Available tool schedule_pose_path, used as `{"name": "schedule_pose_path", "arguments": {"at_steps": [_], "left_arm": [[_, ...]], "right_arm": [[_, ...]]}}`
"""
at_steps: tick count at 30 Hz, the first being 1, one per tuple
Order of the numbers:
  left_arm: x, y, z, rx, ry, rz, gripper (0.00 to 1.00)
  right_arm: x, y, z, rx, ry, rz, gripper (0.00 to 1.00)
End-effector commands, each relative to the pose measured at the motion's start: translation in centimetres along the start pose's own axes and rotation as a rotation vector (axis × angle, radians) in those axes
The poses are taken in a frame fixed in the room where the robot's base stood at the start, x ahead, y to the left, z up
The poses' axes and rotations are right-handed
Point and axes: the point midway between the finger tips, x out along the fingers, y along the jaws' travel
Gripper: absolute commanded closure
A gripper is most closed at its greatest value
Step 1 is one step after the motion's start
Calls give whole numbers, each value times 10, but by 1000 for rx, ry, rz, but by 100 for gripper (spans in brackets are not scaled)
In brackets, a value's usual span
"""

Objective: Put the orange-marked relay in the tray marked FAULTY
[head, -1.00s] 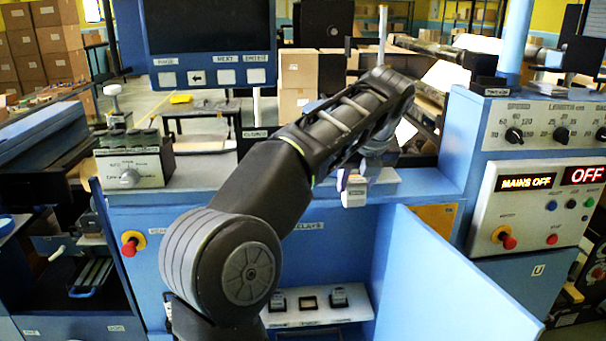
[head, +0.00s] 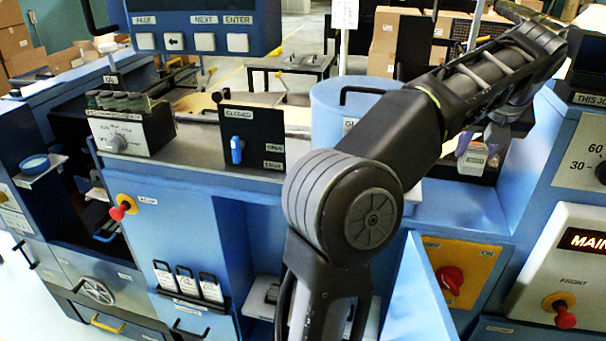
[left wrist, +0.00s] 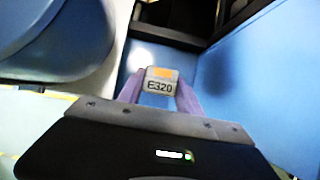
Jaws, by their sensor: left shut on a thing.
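The orange-marked relay (left wrist: 160,80) shows in the left wrist view, a small light block with an orange patch and the label E320. My left gripper (left wrist: 159,92) is shut on it, one purple-grey finger on each side. In the head view my left arm reaches to the right, and the left gripper (head: 478,147) is over the right part of the blue bench, at a dark recess or tray there. No marking FAULTY is legible. My right gripper is out of view.
A blue drum (head: 345,100) stands behind my arm. A black CLOSED/OPEN switch box (head: 250,140) and a grey knob box (head: 130,133) stand on the bench. An open blue door (head: 415,290) is below my arm, near a yellow panel with a red knob (head: 451,280).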

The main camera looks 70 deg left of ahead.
Motion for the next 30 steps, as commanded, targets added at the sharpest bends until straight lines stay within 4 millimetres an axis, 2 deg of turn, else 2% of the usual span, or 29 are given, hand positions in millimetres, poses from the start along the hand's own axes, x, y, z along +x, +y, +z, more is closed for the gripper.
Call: {"name": "schedule_pose_path", "arguments": {"at_steps": [12, 23, 30], "left_arm": [[2, 0, -1, 1, 0, 1, 100], [46, 1, -27, 2, 2, 2, 100], [51, 0, -29, 0, -1, 0, 100]], "right_arm": [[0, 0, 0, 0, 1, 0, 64], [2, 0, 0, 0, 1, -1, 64], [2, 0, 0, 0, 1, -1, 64]]}}
